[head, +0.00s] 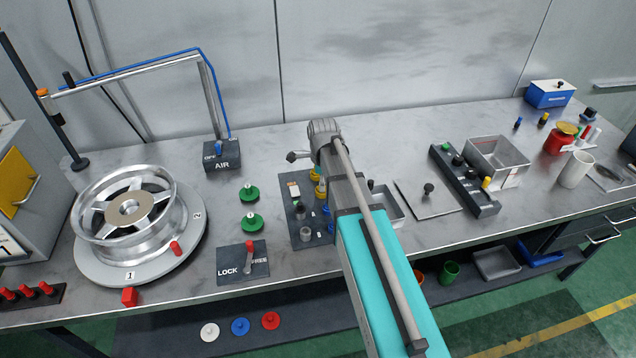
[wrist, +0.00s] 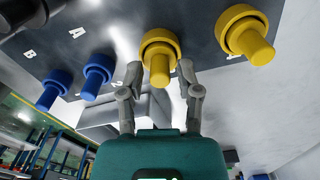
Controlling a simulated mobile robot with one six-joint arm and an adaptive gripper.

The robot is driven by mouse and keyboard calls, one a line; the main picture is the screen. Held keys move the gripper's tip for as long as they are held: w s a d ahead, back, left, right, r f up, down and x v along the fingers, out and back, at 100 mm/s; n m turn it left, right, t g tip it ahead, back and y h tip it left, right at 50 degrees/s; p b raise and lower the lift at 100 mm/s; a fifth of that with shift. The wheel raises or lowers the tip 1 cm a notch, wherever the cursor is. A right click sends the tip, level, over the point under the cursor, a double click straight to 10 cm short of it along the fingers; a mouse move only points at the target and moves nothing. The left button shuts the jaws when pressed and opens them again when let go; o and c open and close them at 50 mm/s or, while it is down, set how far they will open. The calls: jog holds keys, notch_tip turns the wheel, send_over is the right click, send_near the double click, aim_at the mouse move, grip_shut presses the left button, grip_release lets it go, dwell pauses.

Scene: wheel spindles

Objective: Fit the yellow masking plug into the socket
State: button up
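Two yellow plugs show in the wrist view: one in the middle (wrist: 160,62) and one to its right (wrist: 247,36). Both sit on a dark board (wrist: 95,22). My gripper (wrist: 160,74) is open, with one finger on each side of the middle yellow plug; whether either finger touches it is unclear. In the head view, yellow plugs (head: 320,190) show at the board's right side, partly behind my arm, and my fingers are hidden there. I cannot tell for sure which thing is the socket.
Blue plugs (wrist: 98,76) stand beside the yellow ones on the board. Left of it are green knobs (head: 251,222), a LOCK lever plate (head: 231,265) and a wheel (head: 98,228) on a turntable. A grey tray (head: 388,206) and a dark rack (head: 470,184) stand right of my arm.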

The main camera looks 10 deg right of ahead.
jog(key=shift+r, duration=0.1)
dwell(0.4)
notch_tip(320, 180, up, 12)
jog(key=p, duration=1.2)
jog(key=shift+r, duration=0.1)
dwell(0.6)
jog(key=s+n, duration=0.5)
jog(key=n, duration=0.2)
jog(key=s+a+n, duration=0.1)
jog(key=s+n, duration=0.4)
jog(key=n, duration=0.2)
jog(key=s+n, duration=0.6)
jog(key=n, duration=0.1)
jog(key=shift+a, duration=0.15)
